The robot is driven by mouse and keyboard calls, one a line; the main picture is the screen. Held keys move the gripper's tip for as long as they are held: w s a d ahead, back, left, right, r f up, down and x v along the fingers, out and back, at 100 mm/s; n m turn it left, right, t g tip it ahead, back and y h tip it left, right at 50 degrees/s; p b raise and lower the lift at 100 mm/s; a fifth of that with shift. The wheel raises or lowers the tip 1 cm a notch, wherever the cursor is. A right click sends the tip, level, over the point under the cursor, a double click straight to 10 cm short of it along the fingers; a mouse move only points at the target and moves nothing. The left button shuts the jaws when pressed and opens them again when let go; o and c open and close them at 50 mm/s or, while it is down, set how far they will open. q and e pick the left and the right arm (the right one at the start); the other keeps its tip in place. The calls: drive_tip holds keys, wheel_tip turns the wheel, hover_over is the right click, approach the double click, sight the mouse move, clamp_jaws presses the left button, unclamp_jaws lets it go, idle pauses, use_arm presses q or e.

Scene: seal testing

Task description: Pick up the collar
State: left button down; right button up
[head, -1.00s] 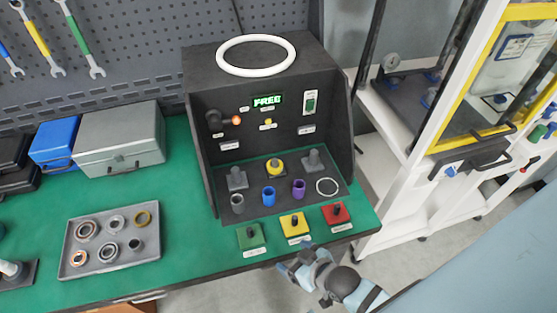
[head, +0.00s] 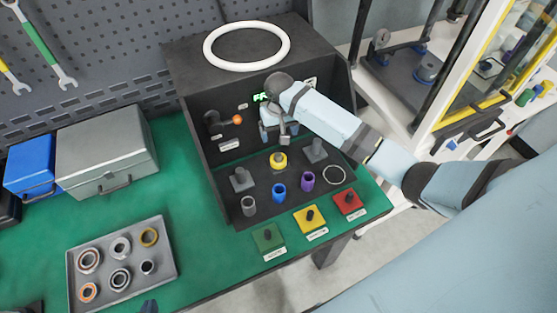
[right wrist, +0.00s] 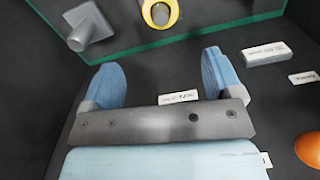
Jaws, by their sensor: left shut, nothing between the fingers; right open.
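Which part is the collar is not certain; a yellow ring-shaped part (head: 279,160) sits on the middle fixture inside the black test box, and shows at the top of the right wrist view (right wrist: 160,12). Short grey (head: 249,206), blue (head: 279,193) and purple (head: 307,180) sleeves stand in a row before it. My right gripper (head: 276,136) is open and empty inside the box, above and behind the yellow part. Its two blue fingers are spread in the right wrist view (right wrist: 161,66). Only a dark tip of my left gripper (head: 148,306) shows at the bottom edge; it is shut and empty.
The black test box (head: 195,75) has side walls and a white ring (head: 246,46) on top. Grey fixtures (head: 241,180) flank the yellow part. Green, yellow and red button blocks (head: 310,220) line the front. A grey tray (head: 72,262) of rings lies left.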

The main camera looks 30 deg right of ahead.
sight(278, 155)
wheel_tip(278, 155, down, 8)
drive_tip(key=shift+w+f, duration=0.1)
drive_tip(key=shift+w, duration=0.05)
drive_tip(key=shift+a+f+p, duration=0.1)
drive_tip(key=shift+f+p, duration=0.55)
drive_tip(key=shift+f, duration=2)
drive_tip(key=shift+r, duration=0.1)
drive_tip(key=c, duration=1.3)
